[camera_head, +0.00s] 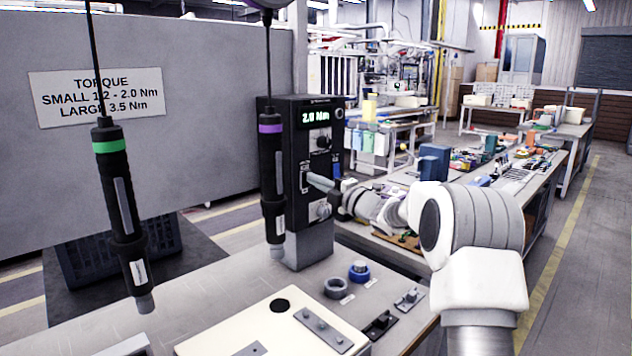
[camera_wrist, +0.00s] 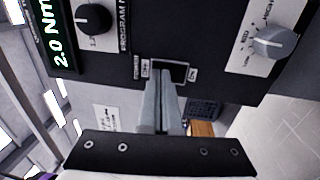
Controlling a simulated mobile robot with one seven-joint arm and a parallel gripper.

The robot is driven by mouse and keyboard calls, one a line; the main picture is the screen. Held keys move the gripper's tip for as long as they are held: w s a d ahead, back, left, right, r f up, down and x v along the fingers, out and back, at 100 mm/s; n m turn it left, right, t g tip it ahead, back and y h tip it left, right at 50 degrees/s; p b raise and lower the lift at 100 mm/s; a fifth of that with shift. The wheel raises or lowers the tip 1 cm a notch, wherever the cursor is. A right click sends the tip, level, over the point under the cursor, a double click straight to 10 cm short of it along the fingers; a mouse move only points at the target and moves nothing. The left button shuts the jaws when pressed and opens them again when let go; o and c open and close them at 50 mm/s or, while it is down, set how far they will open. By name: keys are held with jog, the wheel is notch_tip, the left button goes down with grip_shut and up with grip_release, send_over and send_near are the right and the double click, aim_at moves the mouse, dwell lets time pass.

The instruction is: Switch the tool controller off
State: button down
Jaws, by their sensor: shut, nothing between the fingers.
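The tool controller (camera_head: 293,122) is a black box standing on the bench, its green display reading 2.0 Nm. Its display (camera_wrist: 62,48) also shows at the left of the wrist view. My gripper (camera_head: 312,178) is shut and empty, its fingertips at the front panel by the power switch. In the wrist view my gripper (camera_wrist: 160,78) points at the switch (camera_wrist: 180,70), a dark rocker in a frame with small labels on both sides. The fingers cover part of the switch. I cannot tell whether the fingertips touch it or which way it is set.
A black knob (camera_wrist: 93,18) and a grey knob (camera_wrist: 273,43) flank the switch. A purple-banded screwdriver (camera_head: 270,170) hangs just left of the controller, and a green-banded screwdriver (camera_head: 118,190) hangs further left.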

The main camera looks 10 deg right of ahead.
jog(key=p, duration=0.1)
jog(key=r+p, duration=0.1)
jog(key=shift+w+a+g+h+p, duration=0.2)
jog(key=shift+g+h+p, duration=0.1)
jog(key=shift+g+p, duration=0.1)
jog(key=shift+s, duration=0.1)
dwell(0.4)
